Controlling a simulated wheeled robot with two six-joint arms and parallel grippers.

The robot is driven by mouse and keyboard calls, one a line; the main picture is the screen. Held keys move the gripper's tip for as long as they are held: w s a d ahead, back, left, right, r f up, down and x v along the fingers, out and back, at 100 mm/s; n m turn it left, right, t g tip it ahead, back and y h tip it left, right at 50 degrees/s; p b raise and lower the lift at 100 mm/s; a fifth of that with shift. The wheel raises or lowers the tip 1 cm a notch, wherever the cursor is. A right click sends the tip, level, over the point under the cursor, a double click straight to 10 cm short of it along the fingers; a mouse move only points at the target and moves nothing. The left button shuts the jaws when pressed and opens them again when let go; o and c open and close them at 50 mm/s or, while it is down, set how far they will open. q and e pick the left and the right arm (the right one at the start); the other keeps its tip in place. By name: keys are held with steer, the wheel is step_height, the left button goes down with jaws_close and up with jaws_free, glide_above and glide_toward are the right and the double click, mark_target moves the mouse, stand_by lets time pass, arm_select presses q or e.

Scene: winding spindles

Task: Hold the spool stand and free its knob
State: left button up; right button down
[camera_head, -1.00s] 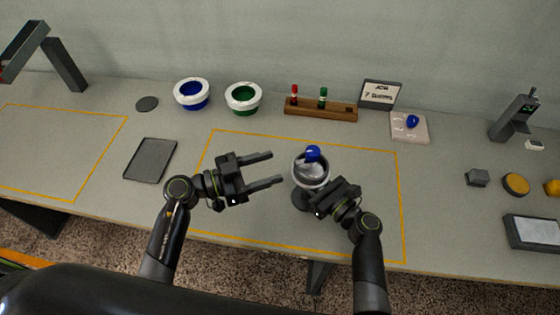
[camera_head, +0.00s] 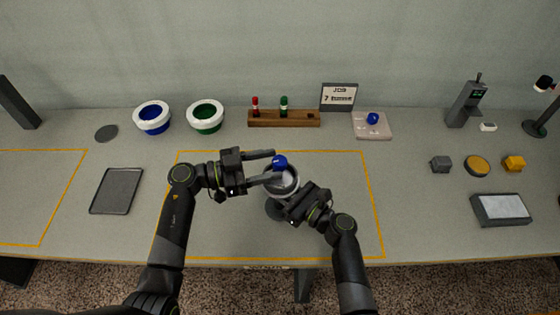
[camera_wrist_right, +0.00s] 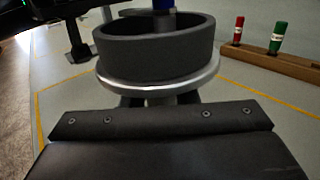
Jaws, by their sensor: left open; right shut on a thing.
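My right gripper (camera_head: 293,207) is shut on the stand below the spool, from the right. The right wrist view shows the spool's dark wall and silver flange (camera_wrist_right: 158,88); the jaws' grip is hidden.
Behind stand a blue-centred spool (camera_head: 153,118), a green-centred spool (camera_head: 205,117) and a wooden rack (camera_head: 284,119) with red and green pegs. A pale pad (camera_head: 371,128) holds another blue knob. A dark tray (camera_head: 116,191) lies left. The zone's right part is clear.

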mark_target(280, 163)
arm_select(q)
steer(key=shift+x, duration=1.7)
steer(key=c, duration=0.9)
steer(key=shift+s+t, duration=0.1)
steer(key=shift+t, duration=0.2)
steer(key=shift+c, duration=0.3)
